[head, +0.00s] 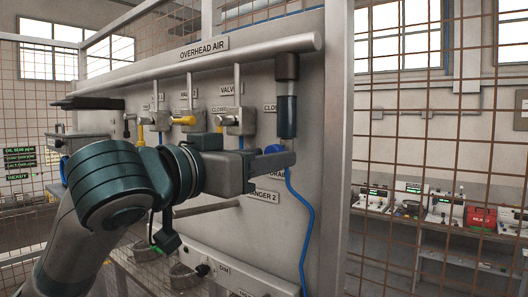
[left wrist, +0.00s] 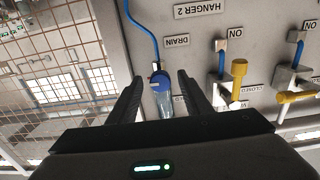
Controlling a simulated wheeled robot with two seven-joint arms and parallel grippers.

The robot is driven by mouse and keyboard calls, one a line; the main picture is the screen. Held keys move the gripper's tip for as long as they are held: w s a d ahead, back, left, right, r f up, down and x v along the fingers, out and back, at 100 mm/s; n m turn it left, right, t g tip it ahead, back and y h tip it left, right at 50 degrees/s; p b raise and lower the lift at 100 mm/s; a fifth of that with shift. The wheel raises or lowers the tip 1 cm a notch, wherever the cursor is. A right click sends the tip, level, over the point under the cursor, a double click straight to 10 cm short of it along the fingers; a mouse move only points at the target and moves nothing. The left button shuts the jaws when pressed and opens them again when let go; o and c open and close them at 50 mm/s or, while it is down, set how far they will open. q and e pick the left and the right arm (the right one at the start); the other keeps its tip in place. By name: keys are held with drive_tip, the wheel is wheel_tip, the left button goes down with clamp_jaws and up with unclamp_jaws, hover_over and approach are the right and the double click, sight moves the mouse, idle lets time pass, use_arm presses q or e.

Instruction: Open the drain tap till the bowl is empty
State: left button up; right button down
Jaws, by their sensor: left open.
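The blue drain tap (head: 273,149) sits at the bottom of the filter bowl (head: 287,117) under the overhead air pipe, partly hidden by my left gripper (head: 283,161) in the head view. In the left wrist view, which is upside down, the blue tap (left wrist: 160,82) lies between the open fingers of my left gripper (left wrist: 160,77). The clear bowl (left wrist: 166,104) shows behind it. I cannot tell whether the fingers touch the tap or how much liquid the bowl holds. A blue hose (head: 306,228) runs down from the tap. My right gripper is not in view.
Yellow-handled valves (head: 184,120) stand on the panel (head: 262,70) left of the bowl. The DRAIN label (left wrist: 177,41) is beside the hose in the wrist view. A wire mesh fence (head: 420,150) is to the right, with a bench (head: 455,235) behind it.

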use_arm(q)
drive_tip(key=c, duration=1.1)
drive_tip(key=shift+m+b, duration=0.3)
drive_tip(key=shift+m, duration=0.1)
drive_tip(key=shift+o, duration=0.2)
drive_tip(key=m+b, duration=0.1)
drive_tip(key=m, duration=0.1)
drive_tip(key=shift+f+m, duration=0.1)
drive_tip(key=shift+m, duration=0.3)
drive_tip(key=m+b, duration=0.2)
drive_tip(key=m, duration=0.1)
drive_tip(key=shift+a+m, duration=0.1)
drive_tip(key=shift+m, duration=0.2)
drive_tip(key=m, duration=0.5)
drive_tip(key=m+b, duration=0.1)
drive_tip(key=m, duration=0.4)
drive_tip(key=shift+w+r+m, duration=0.1)
drive_tip(key=shift+r+m, duration=0.1)
drive_tip(key=shift+m, duration=0.1)
